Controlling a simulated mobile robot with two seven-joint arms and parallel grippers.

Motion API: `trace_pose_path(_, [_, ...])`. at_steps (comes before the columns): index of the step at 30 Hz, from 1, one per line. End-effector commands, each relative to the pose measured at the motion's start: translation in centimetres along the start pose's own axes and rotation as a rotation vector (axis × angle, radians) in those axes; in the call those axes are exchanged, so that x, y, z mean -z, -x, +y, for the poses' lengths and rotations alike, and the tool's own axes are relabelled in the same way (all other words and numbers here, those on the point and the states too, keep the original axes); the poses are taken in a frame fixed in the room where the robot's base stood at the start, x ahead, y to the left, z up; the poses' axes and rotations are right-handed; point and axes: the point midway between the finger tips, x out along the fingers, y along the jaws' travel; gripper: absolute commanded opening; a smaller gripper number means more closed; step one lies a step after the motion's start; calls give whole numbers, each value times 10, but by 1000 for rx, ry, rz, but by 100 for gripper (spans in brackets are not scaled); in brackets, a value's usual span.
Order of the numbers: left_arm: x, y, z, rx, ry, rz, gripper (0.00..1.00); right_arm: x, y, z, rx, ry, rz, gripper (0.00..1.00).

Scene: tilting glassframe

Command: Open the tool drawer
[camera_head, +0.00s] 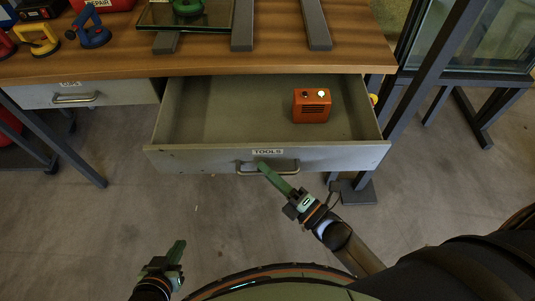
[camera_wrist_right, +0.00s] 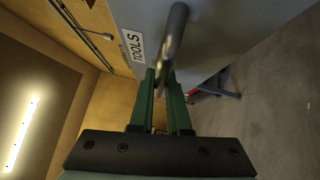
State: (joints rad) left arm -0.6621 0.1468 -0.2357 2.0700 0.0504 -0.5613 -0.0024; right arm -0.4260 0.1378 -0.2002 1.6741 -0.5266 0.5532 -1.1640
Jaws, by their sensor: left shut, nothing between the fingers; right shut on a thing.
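The tool drawer (camera_head: 200,158), grey and labelled TOOLS, is pulled well out from under the wooden workbench. Its inside shows from above, with an orange box-shaped device (camera_head: 312,105) at the right. My right gripper (camera_head: 264,168) is at the drawer's front, shut on the metal bar handle (camera_head: 285,170). The right wrist view shows the handle (camera_wrist_right: 174,40) running between the green fingers (camera_wrist_right: 164,85), close to the TOOLS label (camera_wrist_right: 132,46). My left gripper (camera_head: 178,248) is shut and empty, low over the floor at the left, apart from the drawer.
A second, shut drawer (camera_head: 40,97) with its own handle is at the left. The wooden benchtop (camera_head: 110,60) carries suction lifters, a red case and a glass pane on dark bars. A dark metal frame (camera_head: 425,70) stands at the right. Floor in front is clear.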

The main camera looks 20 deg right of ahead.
Motion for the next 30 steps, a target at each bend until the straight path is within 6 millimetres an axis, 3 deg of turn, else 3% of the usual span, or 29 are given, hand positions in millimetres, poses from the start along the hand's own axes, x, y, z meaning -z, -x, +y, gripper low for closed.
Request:
trace_pose_path(7, [3, 2, 1, -1, 0, 2, 0, 12, 13, 4, 1, 1, -2, 0])
trace_pose_path(19, [3, 2, 1, -2, 0, 3, 0, 14, 15, 4, 1, 2, -2, 0])
trace_pose_path(20, [3, 2, 1, -2, -1, 3, 0, 14, 15, 3, 1, 1, -2, 16])
trace_pose_path(21, [3, 2, 1, -2, -1, 3, 0, 14, 15, 3, 1, 1, -1, 20])
trace_pose_path(27, [4, 1, 1, -1, -1, 4, 0, 14, 14, 4, 0, 1, -1, 43])
trace_pose_path(30, [4, 1, 1, -1, -1, 4, 0, 14, 14, 4, 0, 1, 0, 45])
